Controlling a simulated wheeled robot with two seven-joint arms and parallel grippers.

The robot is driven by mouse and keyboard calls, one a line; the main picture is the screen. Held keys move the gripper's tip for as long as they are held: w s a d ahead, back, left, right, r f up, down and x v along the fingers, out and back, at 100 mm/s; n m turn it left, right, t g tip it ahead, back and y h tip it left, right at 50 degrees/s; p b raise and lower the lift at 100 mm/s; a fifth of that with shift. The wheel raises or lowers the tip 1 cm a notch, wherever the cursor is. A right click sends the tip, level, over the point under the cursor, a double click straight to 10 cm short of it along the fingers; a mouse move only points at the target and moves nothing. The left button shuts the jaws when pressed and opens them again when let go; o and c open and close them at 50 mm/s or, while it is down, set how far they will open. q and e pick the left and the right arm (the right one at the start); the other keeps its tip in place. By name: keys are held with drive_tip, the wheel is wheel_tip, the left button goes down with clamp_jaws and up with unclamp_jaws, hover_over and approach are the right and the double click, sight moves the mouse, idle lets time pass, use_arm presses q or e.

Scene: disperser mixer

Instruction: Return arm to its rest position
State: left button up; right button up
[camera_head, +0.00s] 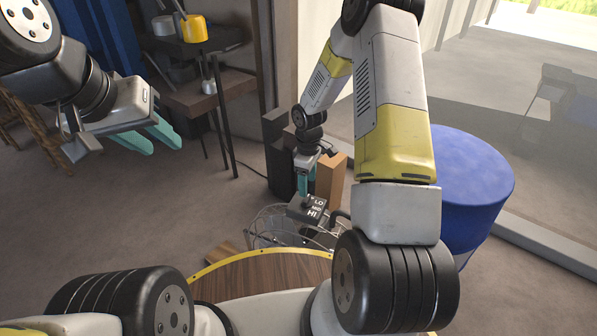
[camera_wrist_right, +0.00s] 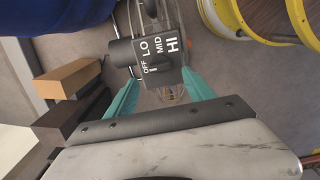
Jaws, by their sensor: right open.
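My right gripper (camera_head: 304,182) reaches down in front of the dark control box (camera_head: 308,208) marked LO, MID and HI. In the wrist view the right gripper (camera_wrist_right: 160,80) is open, its teal fingers apart and empty. The control box (camera_wrist_right: 155,48) with OFF, LO, MID and HI lies just beyond the fingertips; I cannot tell whether they touch it. A dark knob is on the box near OFF. My left gripper (camera_head: 160,146) hangs at the upper left over the floor, teal fingers apart with nothing between them.
A blue drum (camera_head: 470,185) stands to the right. An orange-brown block (camera_head: 331,176) and dark boxes (camera_head: 278,160) stand behind the gripper. A round wooden top with yellow rim (camera_head: 262,272) is in front.

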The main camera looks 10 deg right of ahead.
drive_tip(key=shift+r, duration=0.7)
drive_tip(key=shift+r, duration=0.4)
drive_tip(key=s+r+m+t, duration=0.1)
drive_tip(key=s+r+m, duration=0.15)
drive_tip(key=r, duration=0.85)
drive_tip(key=s+r+m+t, duration=0.2)
drive_tip(key=s+r, duration=0.2)
drive_tip(key=r, duration=0.6)
drive_tip(key=s+a+r+m+t+y, duration=0.1)
drive_tip(key=s+r+m, duration=0.2)
drive_tip(key=s+r, duration=0.3)
drive_tip(key=s+a+r+m+t+y, duration=0.1)
drive_tip(key=s+r+m+t, duration=0.1)
drive_tip(key=s+r, duration=0.5)
drive_tip(key=s+m, duration=0.1)
drive_tip(key=s, duration=0.4)
drive_tip(key=shift+a+r, duration=0.15)
